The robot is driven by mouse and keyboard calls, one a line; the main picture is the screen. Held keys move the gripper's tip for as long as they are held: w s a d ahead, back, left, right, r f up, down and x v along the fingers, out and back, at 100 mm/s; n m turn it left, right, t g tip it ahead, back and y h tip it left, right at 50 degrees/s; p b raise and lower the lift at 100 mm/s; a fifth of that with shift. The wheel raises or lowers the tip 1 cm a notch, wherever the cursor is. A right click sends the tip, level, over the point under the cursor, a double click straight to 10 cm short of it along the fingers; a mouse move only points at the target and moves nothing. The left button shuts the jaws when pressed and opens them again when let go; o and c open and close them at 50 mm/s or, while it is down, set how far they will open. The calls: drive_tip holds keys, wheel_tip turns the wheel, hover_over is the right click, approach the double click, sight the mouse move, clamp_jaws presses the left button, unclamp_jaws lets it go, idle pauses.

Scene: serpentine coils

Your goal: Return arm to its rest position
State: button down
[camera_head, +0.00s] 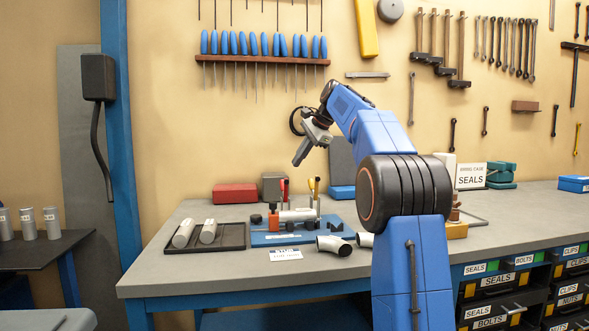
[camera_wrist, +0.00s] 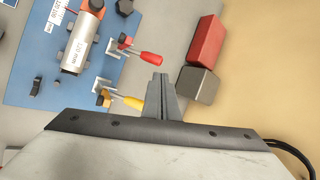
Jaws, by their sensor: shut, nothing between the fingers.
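My blue arm stands in front of the workbench, bent and raised, in the head view. My gripper (camera_head: 299,160) hangs in the air above the bench, pointing down and to the left. In the wrist view its two fingers (camera_wrist: 160,82) lie together, shut with nothing between them. Below it on the bench (camera_head: 155,274) is a blue mat (camera_head: 262,239) holding a metal cylinder, clamps with red and yellow handles, and small black parts. The gripper is apart from all of these.
A black tray (camera_head: 240,246) with two pale cylinders sits left of the mat. A red box (camera_head: 235,193) and a grey box (camera_head: 273,187) stand at the back. Tools hang on the wall. The bench's left front is clear.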

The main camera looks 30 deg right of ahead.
wheel_tip(320, 180, up, 6)
drive_tip(key=s+d, duration=0.1)
drive_tip(key=d, duration=0.1)
drive_tip(key=shift+s+d, duration=0.15)
drive_tip(key=shift+s, duration=0.15)
drive_tip(key=s+a+f+n+h, duration=0.1)
drive_tip(key=s+a+f+n, duration=0.3)
drive_tip(key=s, duration=0.3)
drive_tip(key=s+a+f+n+g, duration=0.1)
drive_tip(key=s+a+f, duration=0.45)
drive_tip(key=s, duration=0.25)
drive_tip(key=s+a+f+n+h, duration=0.1)
drive_tip(key=s+a+f+n, duration=0.2)
drive_tip(key=s+a, duration=0.35)
drive_tip(key=s+a+f+n, duration=0.2)
drive_tip(key=s+f+n, duration=0.2)
drive_tip(key=s+f, duration=1)
drive_tip(key=s+a+f+n+h, duration=0.1)
drive_tip(key=s+f+n, duration=0.4)
drive_tip(key=s+f, duration=0.9)
wheel_tip(320, 180, down, 2)
drive_tip(key=shift+a+f+g, duration=0.2)
drive_tip(key=shift+a+g, duration=0.1)
drive_tip(key=shift+a, duration=0.4)
